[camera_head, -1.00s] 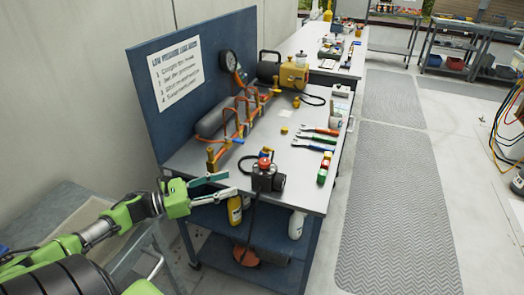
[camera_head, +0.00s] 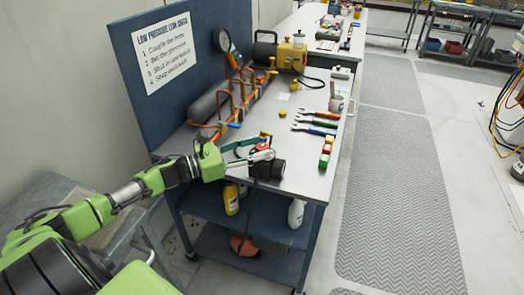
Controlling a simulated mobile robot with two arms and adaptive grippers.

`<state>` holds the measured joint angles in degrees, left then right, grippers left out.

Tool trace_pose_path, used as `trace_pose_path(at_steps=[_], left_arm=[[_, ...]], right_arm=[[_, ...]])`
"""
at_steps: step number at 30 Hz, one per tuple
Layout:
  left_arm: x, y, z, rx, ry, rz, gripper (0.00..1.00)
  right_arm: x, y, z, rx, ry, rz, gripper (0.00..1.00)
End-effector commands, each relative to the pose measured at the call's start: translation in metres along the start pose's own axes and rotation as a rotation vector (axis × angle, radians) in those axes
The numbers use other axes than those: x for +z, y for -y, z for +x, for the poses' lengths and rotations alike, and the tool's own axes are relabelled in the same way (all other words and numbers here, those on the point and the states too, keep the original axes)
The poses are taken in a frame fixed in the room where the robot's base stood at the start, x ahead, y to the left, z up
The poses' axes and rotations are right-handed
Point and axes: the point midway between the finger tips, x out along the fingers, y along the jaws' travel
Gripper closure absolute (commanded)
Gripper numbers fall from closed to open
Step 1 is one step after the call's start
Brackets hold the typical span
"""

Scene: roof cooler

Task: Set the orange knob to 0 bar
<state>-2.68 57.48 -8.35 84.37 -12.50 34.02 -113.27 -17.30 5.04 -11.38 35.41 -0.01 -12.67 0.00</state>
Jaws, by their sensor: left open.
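A black device (camera_head: 277,169) stands near the front edge of the workbench, with a small red-orange knob (camera_head: 262,147) on top. My left gripper (camera_head: 266,148) reaches in from the left over this device. Its fingers are open, one on each side of the knob as seen here. I cannot tell whether they touch it. The knob's pointer and scale are too small to read. My right gripper is out of view.
Behind are a grey cylinder with orange pipes (camera_head: 231,113), a round gauge (camera_head: 222,40) and a yellow unit (camera_head: 292,56). A blue panel with a sign (camera_head: 164,51) stands at the left.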

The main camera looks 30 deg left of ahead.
Motion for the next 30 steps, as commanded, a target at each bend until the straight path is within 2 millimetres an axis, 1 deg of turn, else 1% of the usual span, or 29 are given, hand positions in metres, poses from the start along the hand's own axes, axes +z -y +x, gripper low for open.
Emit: trace_pose_path(at_steps=[1, 3, 7, 18, 20, 21, 22, 23, 30], left_arm=[[0.0, 0.0, 0.007, 0.0, 0.003, 0.001, 0.56], [0.0, 0.0, 0.013, 0.0, 0.003, -0.001, 0.56], [0.0, -0.001, 0.021, 0.001, 0.001, -0.001, 0.56], [0.0, 0.0, 0.025, 0.0, 0.0, -0.001, 0.56], [0.0, 0.0, 0.025, 0.0, 0.0, -0.001, 0.72], [0.0, 0.0, 0.025, 0.0, 0.0, -0.001, 0.82], [0.0, 0.0, 0.025, 0.0, 0.0, -0.001, 0.9], [0.0, 0.0, 0.025, 0.0, 0.0, -0.001, 0.96], [0.0, 0.001, 0.025, 0.007, 0.0, -0.002, 0.96]], right_arm=[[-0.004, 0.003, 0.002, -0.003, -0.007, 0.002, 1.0], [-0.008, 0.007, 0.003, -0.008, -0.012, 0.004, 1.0], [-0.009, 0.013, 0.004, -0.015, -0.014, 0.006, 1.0], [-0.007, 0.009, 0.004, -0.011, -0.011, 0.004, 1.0], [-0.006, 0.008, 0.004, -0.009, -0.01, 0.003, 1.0], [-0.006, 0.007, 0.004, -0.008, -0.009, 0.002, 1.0], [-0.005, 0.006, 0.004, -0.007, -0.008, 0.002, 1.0], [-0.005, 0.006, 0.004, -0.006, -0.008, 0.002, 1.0], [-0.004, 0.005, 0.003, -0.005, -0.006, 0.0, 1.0]])
